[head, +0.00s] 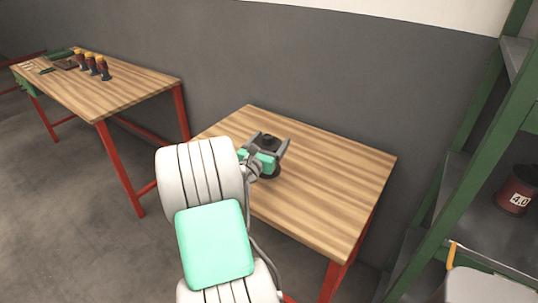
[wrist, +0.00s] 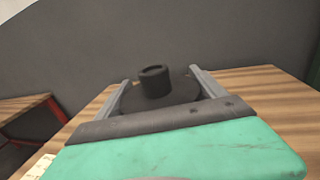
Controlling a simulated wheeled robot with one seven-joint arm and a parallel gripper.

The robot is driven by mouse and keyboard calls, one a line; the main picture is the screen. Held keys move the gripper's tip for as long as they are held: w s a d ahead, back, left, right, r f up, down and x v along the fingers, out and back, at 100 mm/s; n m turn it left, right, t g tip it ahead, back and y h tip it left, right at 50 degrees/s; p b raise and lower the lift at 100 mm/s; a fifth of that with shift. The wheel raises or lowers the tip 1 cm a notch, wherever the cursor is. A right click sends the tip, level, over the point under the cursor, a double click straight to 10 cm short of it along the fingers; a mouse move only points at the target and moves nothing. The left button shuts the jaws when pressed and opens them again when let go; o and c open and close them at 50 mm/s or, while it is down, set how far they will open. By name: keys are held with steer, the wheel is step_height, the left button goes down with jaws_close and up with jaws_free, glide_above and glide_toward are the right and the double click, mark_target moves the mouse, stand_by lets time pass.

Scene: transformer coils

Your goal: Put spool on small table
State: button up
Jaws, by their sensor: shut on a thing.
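The spool (head: 270,142) is black, with a round flange and a short hollow hub on top. In the wrist view the spool (wrist: 157,84) sits upright between the two grey fingers. My gripper (head: 271,146) is shut on it, and it also shows in the wrist view (wrist: 160,92). The small table (head: 335,172) has a striped wooden top and red legs. The spool is over the left-middle part of this top. I cannot tell whether its underside touches the wood. The lower part of the spool is partly hidden by my gripper.
A longer wooden table (head: 135,88) with red legs stands at the left, with several yellow-and-dark tools (head: 92,64) on it. A green shelf rack (head: 470,150) stands at the right, holding a dark red container (head: 516,192). A grey wall is behind. The small table's right side is clear.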

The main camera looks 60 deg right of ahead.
steer(key=shift+w+d+f, duration=0.15)
steer(key=shift+w+f, duration=0.05)
steer(key=shift+w, duration=0.1)
steer(key=shift+w+d+f+b, duration=0.15)
steer(key=shift+f+b, duration=0.3)
steer(key=shift+f, duration=1.25)
steer(key=shift+f, duration=0.2)
steer(key=o, duration=2)
steer(key=shift+o, duration=0.2)
